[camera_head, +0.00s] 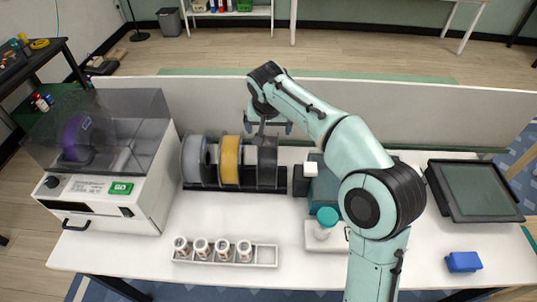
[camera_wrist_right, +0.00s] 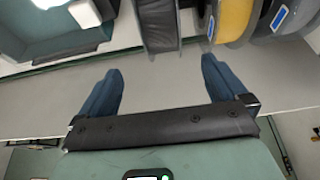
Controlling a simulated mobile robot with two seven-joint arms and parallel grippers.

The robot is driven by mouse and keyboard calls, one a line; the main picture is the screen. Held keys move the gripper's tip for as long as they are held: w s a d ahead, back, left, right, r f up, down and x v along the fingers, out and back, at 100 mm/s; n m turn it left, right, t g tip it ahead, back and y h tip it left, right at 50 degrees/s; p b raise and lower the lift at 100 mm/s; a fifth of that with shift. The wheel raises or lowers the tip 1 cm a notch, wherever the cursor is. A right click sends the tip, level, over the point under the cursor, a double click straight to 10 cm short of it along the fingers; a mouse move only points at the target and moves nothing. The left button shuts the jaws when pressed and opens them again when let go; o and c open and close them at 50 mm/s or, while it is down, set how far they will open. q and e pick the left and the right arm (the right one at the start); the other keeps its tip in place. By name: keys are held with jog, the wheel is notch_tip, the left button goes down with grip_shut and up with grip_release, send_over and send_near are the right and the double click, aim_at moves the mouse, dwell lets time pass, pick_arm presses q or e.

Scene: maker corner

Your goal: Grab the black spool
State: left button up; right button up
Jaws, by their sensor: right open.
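The black spool (camera_head: 267,161) stands upright at the right end of a dark rack, beside the yellow spool (camera_head: 230,160) and the grey spool (camera_head: 194,158). My right gripper (camera_head: 268,128) is open, above and at the back of the black spool. In the right wrist view, the two blue fingers of the right gripper (camera_wrist_right: 161,66) are spread apart with nothing between them. The black spool (camera_wrist_right: 158,25) appears beyond the fingertips, between their lines. The yellow spool (camera_wrist_right: 235,18) lies to its right. My left gripper is in neither view.
The dark rack (camera_head: 200,187) sits on the white table (camera_head: 310,276). A white machine (camera_head: 105,195) with a clear cover stands left. A tray (camera_head: 224,262) of small jars is in front. A teal-and-black machine (camera_head: 312,185) is close on the right. A low partition (camera_head: 440,121) runs behind.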

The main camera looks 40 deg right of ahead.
aim_at(268, 141)
jog(key=x, duration=0.6)
jog(key=shift+s+f, duration=0.1)
jog(key=shift+f, duration=0.05)
jog(key=shift+w+x, duration=0.2)
jog(key=shift+x, duration=1.4)
jog(key=shift+w+x, duration=0.15)
jog(key=shift+x, duration=1.4)
grip_shut()
jog(key=shift+r, duration=0.3)
